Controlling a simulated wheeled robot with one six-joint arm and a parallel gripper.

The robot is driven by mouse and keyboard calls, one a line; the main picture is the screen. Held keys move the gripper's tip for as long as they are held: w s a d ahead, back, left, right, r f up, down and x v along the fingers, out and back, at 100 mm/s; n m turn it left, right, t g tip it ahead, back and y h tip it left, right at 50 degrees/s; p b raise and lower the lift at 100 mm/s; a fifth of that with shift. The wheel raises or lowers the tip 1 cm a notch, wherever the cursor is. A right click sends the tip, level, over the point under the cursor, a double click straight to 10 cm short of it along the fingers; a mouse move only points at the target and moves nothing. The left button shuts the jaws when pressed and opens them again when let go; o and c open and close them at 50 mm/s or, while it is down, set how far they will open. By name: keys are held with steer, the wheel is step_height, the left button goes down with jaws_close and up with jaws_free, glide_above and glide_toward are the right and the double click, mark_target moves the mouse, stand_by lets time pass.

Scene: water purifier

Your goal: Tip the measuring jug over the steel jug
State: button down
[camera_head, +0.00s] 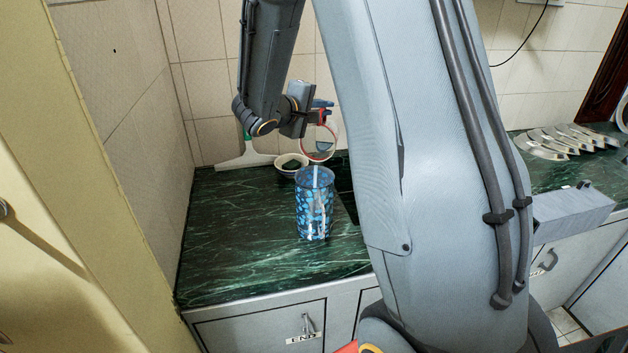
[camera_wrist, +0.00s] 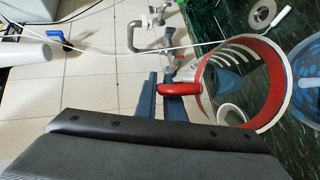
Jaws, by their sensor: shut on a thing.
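The measuring jug (camera_head: 333,128) is clear with a red rim and red handle. My gripper (camera_head: 316,112) is shut on its handle; the wrist view shows the fingers (camera_wrist: 170,90) around the red handle, with the jug (camera_wrist: 240,88) to the right. The jug is tilted, its round mouth turned toward the head camera, above and just behind a blue patterned cylinder (camera_head: 314,208). That cylinder stands upright on the counter and looks blue rather than bare steel. A pale streak shows at its mouth; I cannot tell whether it is liquid.
The dark green marble counter (camera_head: 250,250) is clear in front and left of the cylinder. A small white bowl (camera_head: 288,170) and a white squeegee-like tool (camera_head: 243,160) lie behind. Metal lids (camera_head: 560,140) are at the far right. Tiled walls bound the left and back.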

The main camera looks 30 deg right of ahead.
mark_target(326, 120)
steer(key=shift+s+a+r+t+h+b, duration=0.45)
steer(key=shift+s+a+b, duration=0.2)
steer(key=shift+b, duration=1.05)
steer(key=shift+d+r+p, duration=0.1)
steer(key=shift+d+p, duration=0.05)
steer(key=shift+p, duration=0.55)
steer(key=shift+w+d+g+y+p, duration=0.25)
steer(key=shift+w+g+p, duration=0.1)
steer(key=shift+p, duration=0.65)
steer(key=w+d+f+g+y+p, duration=0.1)
steer(key=w+d+f+y+p, duration=0.1)
steer(key=p, duration=0.2)
steer(key=shift+w+d+f, duration=0.35)
steer(key=shift+w+f, duration=0.05)
steer(key=shift+f+n, duration=0.2)
steer(key=shift+n, duration=0.1)
steer(key=w+d+f+n+g+y+b, duration=0.1)
steer(key=w+d+f+g+y, duration=0.1)
steer(key=f, duration=0.3)
steer(key=w+d+f+n+g+y+b, duration=0.1)
steer(key=w+f+g+y+b, duration=0.1)
steer(key=f+g+y, duration=0.2)
steer(key=w+d+f+g+y+b, duration=0.1)
steer(key=w+d+f+g+y, duration=0.1)
steer(key=f, duration=0.6)
steer(key=shift+w+d+n+g+y+b, duration=0.3)
steer(key=shift+w+n+g+y, duration=0.1)
steer(key=shift+y, duration=0.1)
